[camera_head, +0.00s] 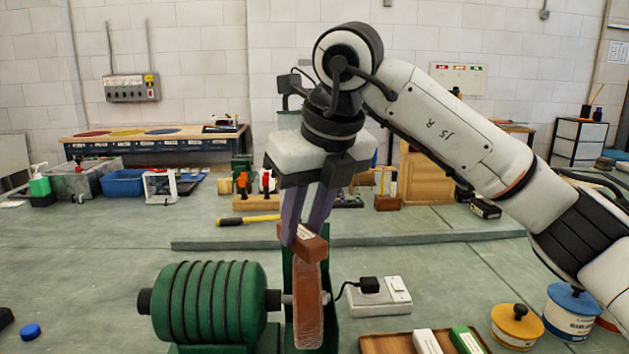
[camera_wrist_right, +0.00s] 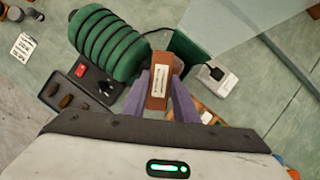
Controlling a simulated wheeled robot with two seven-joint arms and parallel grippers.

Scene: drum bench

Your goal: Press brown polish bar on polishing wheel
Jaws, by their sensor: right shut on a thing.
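My right gripper (camera_head: 306,238) is shut on the brown polish bar (camera_head: 313,249), a reddish-brown block with a white label. The bar is right above the top rim of the polishing wheel (camera_head: 308,305), an orange-brown disc seen nearly edge-on. I cannot tell whether bar and wheel touch. The wheel is on the shaft of a green ribbed motor (camera_head: 208,302). In the right wrist view the bar (camera_wrist_right: 159,82) is between the purple fingers (camera_wrist_right: 160,95), and it hides most of the wheel. My left gripper is not in view.
A green guard (camera_head: 330,335) stands behind the wheel. A power strip (camera_head: 380,297) with a black plug is right of it. A wooden tray (camera_head: 380,345) with white and green bars and lidded yellow and blue tins (camera_head: 516,325) are at front right. A raised ledge crosses behind.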

